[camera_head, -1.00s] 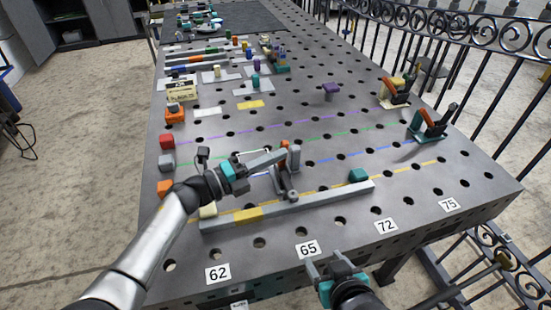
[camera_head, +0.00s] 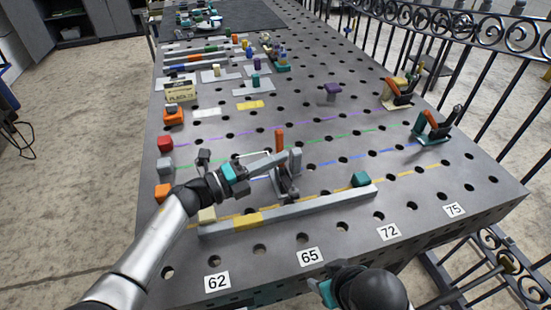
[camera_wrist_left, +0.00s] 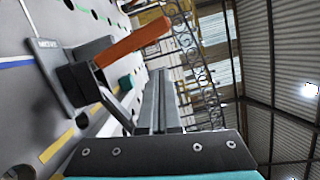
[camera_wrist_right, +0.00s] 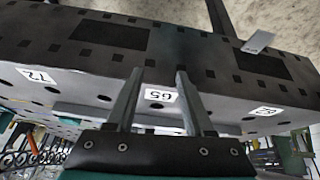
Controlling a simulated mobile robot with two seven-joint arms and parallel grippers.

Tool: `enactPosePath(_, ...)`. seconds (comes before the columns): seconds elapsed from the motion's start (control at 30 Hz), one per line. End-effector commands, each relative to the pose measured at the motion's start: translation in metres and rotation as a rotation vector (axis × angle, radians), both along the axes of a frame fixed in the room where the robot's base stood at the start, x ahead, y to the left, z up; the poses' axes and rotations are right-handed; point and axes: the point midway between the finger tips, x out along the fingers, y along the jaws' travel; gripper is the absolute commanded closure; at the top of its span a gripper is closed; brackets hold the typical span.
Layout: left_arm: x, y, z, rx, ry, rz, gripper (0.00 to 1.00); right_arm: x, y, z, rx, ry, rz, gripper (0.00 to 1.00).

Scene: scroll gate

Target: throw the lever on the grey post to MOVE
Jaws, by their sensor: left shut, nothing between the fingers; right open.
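The grey post (camera_head: 296,160) stands near the front of the table, with an orange lever (camera_head: 280,139) rising from it.
A long grey bar (camera_head: 310,209) lies along the front of the table, with a teal block (camera_head: 361,179) behind it. Toggle clamps (camera_head: 433,128) stand at the right. Coloured blocks (camera_head: 164,144) line the left edge. An iron railing (camera_head: 490,60) runs along the right side.

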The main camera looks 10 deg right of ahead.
Motion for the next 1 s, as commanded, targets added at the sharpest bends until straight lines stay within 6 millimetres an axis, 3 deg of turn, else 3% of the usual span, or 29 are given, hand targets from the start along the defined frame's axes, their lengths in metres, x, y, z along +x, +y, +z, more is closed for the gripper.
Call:
enactPosePath(0.17, 0.0, 0.0, 0.002, 0.0, 0.0, 0.0, 1.0, -0.022, 0.002, -0.022, -0.008, 0.143, 0.044, 0.47)
enactPosePath(0.57, 0.0, 0.0, 0.007, 0.0, 0.0, 0.0, 1.0, -0.021, 0.004, -0.089, -0.009, 0.182, 0.052, 0.47)
enactPosePath(1.0, 0.0, 0.0, 0.013, 0.0, 0.0, 0.0, 1.0, -0.037, 0.004, -0.157, -0.012, 0.223, 0.061, 0.47)
